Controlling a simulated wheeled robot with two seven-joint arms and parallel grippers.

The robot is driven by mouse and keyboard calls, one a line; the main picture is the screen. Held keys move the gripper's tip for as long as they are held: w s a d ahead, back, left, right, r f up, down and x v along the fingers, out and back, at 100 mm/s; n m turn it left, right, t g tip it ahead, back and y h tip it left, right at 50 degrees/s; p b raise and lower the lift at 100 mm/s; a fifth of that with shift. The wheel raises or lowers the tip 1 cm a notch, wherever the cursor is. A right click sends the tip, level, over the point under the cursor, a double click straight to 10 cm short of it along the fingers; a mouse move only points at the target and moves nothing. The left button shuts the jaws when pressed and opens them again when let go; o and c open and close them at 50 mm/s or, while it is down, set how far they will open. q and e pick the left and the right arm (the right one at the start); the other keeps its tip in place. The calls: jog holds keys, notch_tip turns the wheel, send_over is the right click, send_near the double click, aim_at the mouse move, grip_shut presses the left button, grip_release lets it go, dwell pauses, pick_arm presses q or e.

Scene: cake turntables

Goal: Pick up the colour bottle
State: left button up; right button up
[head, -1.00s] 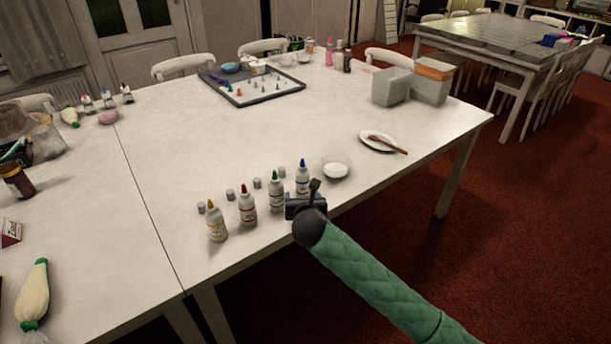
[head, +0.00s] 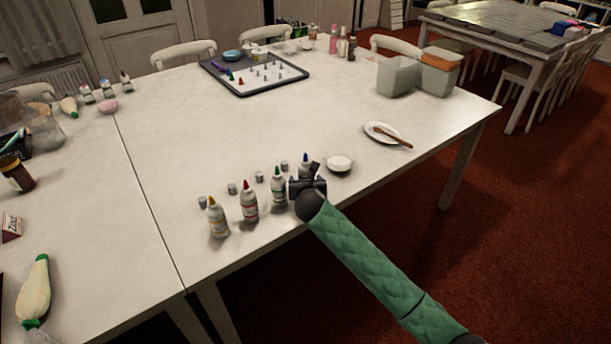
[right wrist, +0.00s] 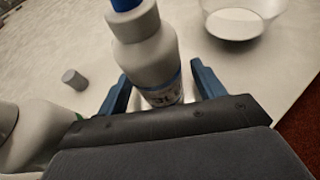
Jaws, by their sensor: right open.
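Several white colour bottles with coloured tips stand upright in a row near the table's front edge: yellow-tipped (head: 218,220), red-tipped (head: 249,204), green-tipped (head: 278,188) and blue-tipped (head: 305,161). My right gripper (head: 308,180) is at the blue-tipped bottle and hides its lower part in the head view. In the right wrist view the blue-tipped bottle (right wrist: 146,45) stands between the two open blue fingers of the right gripper (right wrist: 158,88), one on each side. Part of another white bottle (right wrist: 35,138) shows at lower left. My left gripper is not in view.
Small grey caps (head: 232,188) stand behind the bottles. A white bowl (head: 340,163) is right of the blue-tipped bottle. A plate with a brown stick (head: 380,133) lies farther right. A tray (head: 252,89) and grey bins (head: 397,77) stand farther back. The table's middle is clear.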

aim_at(309, 172)
jog(key=shift+w, duration=0.15)
jog(key=c, duration=0.8)
jog(key=shift+r, duration=0.1)
